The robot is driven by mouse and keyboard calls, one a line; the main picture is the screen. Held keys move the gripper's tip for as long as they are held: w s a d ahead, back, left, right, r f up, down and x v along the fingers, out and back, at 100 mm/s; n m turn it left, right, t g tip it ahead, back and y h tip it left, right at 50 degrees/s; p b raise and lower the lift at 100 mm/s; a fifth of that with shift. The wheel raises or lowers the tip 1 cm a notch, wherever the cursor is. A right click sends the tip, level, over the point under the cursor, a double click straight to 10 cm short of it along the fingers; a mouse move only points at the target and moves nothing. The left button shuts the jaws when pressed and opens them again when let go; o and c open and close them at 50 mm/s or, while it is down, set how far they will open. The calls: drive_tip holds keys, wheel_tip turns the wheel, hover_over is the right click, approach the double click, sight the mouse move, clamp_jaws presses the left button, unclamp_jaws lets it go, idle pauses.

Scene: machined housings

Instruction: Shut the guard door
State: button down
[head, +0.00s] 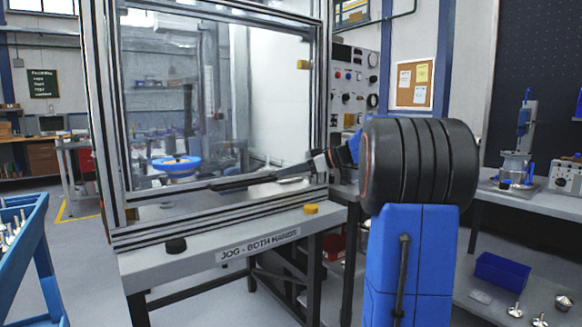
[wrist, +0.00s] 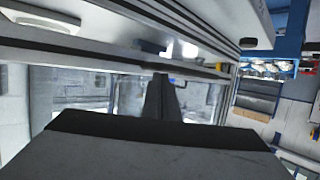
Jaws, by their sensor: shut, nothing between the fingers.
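The guard door (head: 114,100) is a metal-framed clear panel on the front of a machine enclosure in the head view. I cannot tell for certain how far it stands open. My gripper (head: 214,186) is dark and shut with nothing in it. It reaches in from the right, low across the front of the enclosure, near the bottom rail. I cannot tell whether it touches the door. The wrist view shows the shut fingers (wrist: 161,80) pointing toward the rails and glass. A blue round fixture (head: 176,163) shows through the glass.
A ledge marked "JOG - BOTH HANDS" (head: 257,246) runs below the enclosure, with a black button (head: 176,245) and a yellow button (head: 311,209). A blue cart (head: 28,262) stands at left. A bench (head: 520,201) with equipment stands at right.

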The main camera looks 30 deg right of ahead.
drive_tip(key=shift+f, duration=0.15)
wheel_tip(320, 180, down, 5)
drive_tip(key=shift+f, duration=0.1)
idle(0.4)
